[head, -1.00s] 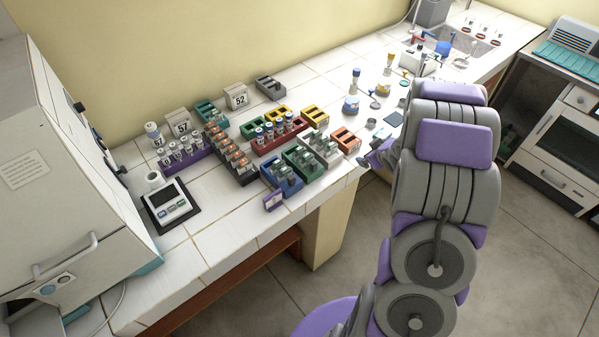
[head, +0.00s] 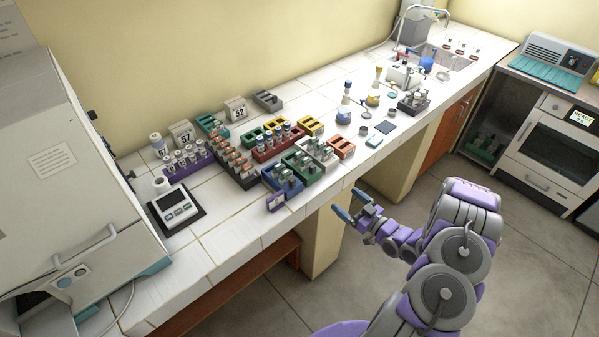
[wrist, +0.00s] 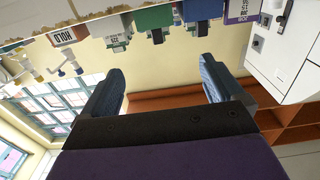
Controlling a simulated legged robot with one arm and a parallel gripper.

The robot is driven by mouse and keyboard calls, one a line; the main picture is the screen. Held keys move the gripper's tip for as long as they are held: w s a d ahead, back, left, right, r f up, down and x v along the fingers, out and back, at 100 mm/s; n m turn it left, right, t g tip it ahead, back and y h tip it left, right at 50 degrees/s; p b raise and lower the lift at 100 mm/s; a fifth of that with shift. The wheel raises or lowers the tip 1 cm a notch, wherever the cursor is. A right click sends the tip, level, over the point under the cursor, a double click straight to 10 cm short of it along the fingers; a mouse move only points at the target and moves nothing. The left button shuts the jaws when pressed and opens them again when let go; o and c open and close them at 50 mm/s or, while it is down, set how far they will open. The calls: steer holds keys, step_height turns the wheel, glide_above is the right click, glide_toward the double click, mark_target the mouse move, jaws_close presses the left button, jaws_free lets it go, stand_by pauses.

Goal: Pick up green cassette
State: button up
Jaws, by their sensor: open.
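The green cassette (head: 303,163) stands near the front edge of the bench, between a blue cassette (head: 282,180) and a white one (head: 320,152). It holds small clear-and-grey items. A green cassette (wrist: 154,17) also shows at the top of the wrist view, where the bench front appears inverted. My gripper (head: 350,204) is open and empty, out in front of the bench and apart from the cassettes. Its two blue fingers are spread in the wrist view (wrist: 164,84).
An orange cassette (head: 341,148) stands right of the white one. Red, grey and purple racks crowd behind. The bench front is bare to the left.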

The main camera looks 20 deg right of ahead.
glide_toward(314, 172)
steer(key=shift+b+x, duration=0.95)
steer(key=shift+x, duration=1.6)
steer(key=x, duration=0.3)
steer(key=shift+w+f+b, duration=0.2)
steer(key=shift+w+b, duration=0.05)
steer(key=shift+b, duration=0.15)
steer(key=shift+w+a, duration=0.3)
steer(key=shift+w, duration=0.05)
steer(key=shift+d, duration=0.35)
steer(key=c, duration=0.4)
steer(key=shift+a, duration=0.25)
steer(key=c, duration=0.5)
steer(key=shift+r, duration=0.1)
